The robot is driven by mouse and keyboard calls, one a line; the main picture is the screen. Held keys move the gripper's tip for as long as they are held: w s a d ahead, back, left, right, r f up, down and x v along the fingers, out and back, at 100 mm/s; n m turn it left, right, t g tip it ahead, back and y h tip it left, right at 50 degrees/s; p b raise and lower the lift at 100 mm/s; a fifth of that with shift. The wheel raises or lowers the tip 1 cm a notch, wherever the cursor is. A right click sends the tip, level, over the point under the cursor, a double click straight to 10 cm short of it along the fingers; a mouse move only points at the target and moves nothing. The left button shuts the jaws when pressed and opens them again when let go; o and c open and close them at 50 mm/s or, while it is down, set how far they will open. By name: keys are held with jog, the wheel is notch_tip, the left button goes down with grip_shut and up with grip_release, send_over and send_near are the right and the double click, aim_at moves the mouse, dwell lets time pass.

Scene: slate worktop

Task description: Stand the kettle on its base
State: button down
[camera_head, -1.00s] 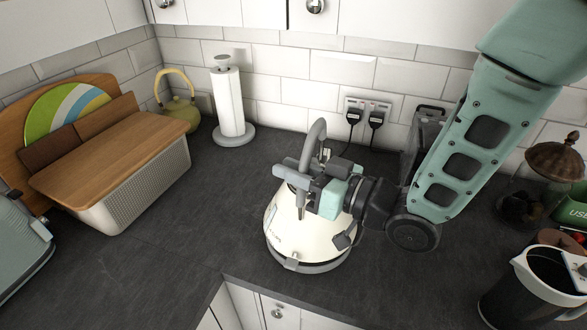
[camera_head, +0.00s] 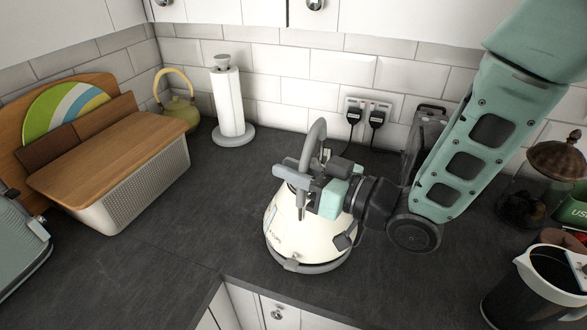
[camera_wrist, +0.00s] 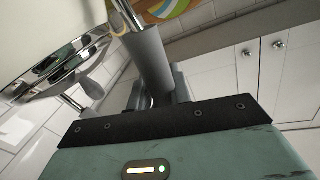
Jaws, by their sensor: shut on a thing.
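The cream kettle (camera_head: 291,242) with a grey band at its bottom and a grey arched handle (camera_head: 316,137) is in the middle of the head view, near the worktop's front edge. My gripper (camera_head: 297,187) is at the kettle's upper part, shut on its handle. In the wrist view the grey handle (camera_wrist: 150,62) runs between the fingers, with the cream body (camera_wrist: 35,35) at upper left. The kettle looks upright. The base is not clearly seen; I cannot tell whether it lies under the kettle.
A wooden-lidded bread bin (camera_head: 120,190) and a paper towel roll (camera_head: 230,105) stand to the left. A yellow-green kettle (camera_head: 180,110) is in the back corner. Plugs (camera_head: 375,120) sit in the wall socket. A jug (camera_head: 530,290) and a glass jar (camera_head: 540,185) stand right.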

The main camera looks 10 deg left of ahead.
jog(key=shift+f+b, duration=0.3)
jog(key=shift+b, duration=0.05)
jog(key=c, duration=1.6)
grip_release()
jog(key=shift+o, duration=0.2)
jog(key=shift+f, duration=0.25)
jog(key=v, duration=0.8)
jog(key=shift+d+r, duration=0.25)
jog(key=shift+d, duration=0.05)
jog(key=p+v, duration=0.1)
jog(key=p, duration=0.4)
jog(key=shift+s+d, duration=0.15)
jog(key=shift+d, duration=0.15)
jog(key=shift+s+d+p, duration=0.2)
jog(key=shift+d+p, duration=0.05)
jog(key=shift+p, duration=0.65)
